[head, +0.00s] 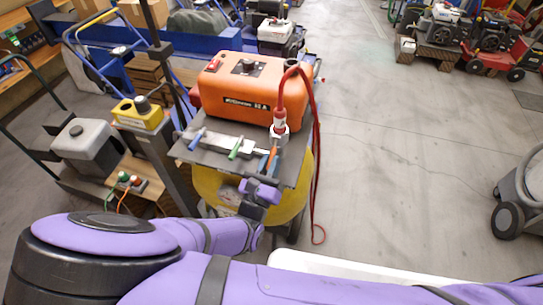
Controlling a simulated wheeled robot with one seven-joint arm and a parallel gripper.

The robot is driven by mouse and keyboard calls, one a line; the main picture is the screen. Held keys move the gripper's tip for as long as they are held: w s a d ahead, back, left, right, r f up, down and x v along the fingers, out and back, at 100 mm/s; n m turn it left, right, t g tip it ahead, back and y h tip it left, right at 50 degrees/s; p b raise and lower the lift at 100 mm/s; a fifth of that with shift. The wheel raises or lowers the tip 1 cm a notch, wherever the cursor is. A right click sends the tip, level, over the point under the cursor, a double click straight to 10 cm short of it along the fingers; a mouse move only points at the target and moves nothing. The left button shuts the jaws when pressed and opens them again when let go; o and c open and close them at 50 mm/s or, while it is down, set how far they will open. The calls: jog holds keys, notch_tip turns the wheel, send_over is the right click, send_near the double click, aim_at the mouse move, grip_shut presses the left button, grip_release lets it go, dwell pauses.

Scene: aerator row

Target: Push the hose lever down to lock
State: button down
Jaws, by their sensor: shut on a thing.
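A red hose (316,150) runs from a red and white coupling (280,122) at the right end of a grey plate (200,156). Below the coupling is an orange and blue lever (271,158), tilted, its lower end partly hidden by my gripper. A blue lever (197,139) and a green lever (235,148) stand along a bar to its left. My purple gripper (264,181) is at the plate's front edge, just below the orange and blue lever. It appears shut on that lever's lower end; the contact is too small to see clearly.
An orange machine (240,92) stands behind the levers, above a yellow drum (215,187). Left are a grey machine (85,145), a yellow box (137,115) and a post. The hose hangs to the floor at right. Open floor (400,170) lies further right.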

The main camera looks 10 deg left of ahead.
jog(key=shift+w+f+t, duration=0.3)
jog(key=shift+f+t, duration=0.1)
jog(key=shift+t, duration=0.5)
jog(key=c, duration=1.1)
grip_release()
jog(key=v, duration=1)
jog(key=shift+s+f, duration=0.25)
jog(key=shift+s, duration=0.05)
jog(key=shift+a, duration=0.15)
